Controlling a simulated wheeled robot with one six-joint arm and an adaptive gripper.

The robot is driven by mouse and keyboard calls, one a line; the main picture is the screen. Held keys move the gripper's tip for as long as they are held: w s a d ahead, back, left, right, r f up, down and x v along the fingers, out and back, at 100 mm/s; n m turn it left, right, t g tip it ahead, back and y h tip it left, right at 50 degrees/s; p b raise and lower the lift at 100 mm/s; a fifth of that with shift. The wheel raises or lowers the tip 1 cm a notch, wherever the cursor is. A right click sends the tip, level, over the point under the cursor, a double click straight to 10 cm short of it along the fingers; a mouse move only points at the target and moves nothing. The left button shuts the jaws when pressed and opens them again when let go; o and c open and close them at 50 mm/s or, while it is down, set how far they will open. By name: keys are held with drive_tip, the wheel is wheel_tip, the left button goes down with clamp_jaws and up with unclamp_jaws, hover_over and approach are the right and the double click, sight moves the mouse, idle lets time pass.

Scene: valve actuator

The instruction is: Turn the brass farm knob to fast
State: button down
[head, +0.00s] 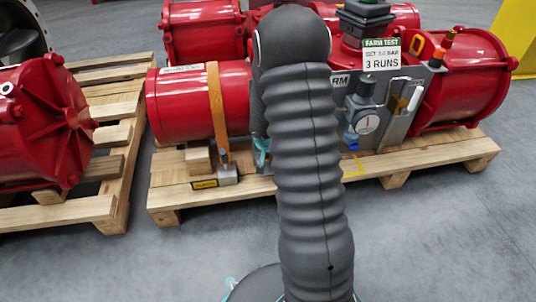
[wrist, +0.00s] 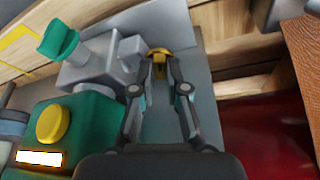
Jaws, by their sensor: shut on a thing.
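In the wrist view the brass farm knob (wrist: 159,51) is a small yellow-brass piece at the top middle, in front of a grey metal plate. My gripper (wrist: 160,62) has its fingertips shut on it. The fingers cover part of the knob, and I cannot read its pointer or any fast marking. In the head view my own arm hides the gripper and the knob. The red farm actuator (head: 190,103) lies on a pallet behind my arm, with a sign (head: 382,55) reading "FARM TEST" and "3 RUNS".
Left of my fingers in the wrist view are a green box (wrist: 95,120) with a yellow knob (wrist: 53,124) and a grey fitting with a green cap (wrist: 58,40).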

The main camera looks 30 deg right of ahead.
drive_tip(key=shift+d+n+y+p, duration=0.1)
drive_tip(key=shift+n+y+p, duration=0.25)
drive_tip(key=shift+n, duration=0.55)
drive_tip(key=shift+t, duration=0.3)
drive_tip(key=c, duration=1.2)
unclamp_jaws()
drive_tip(key=v, duration=1.2)
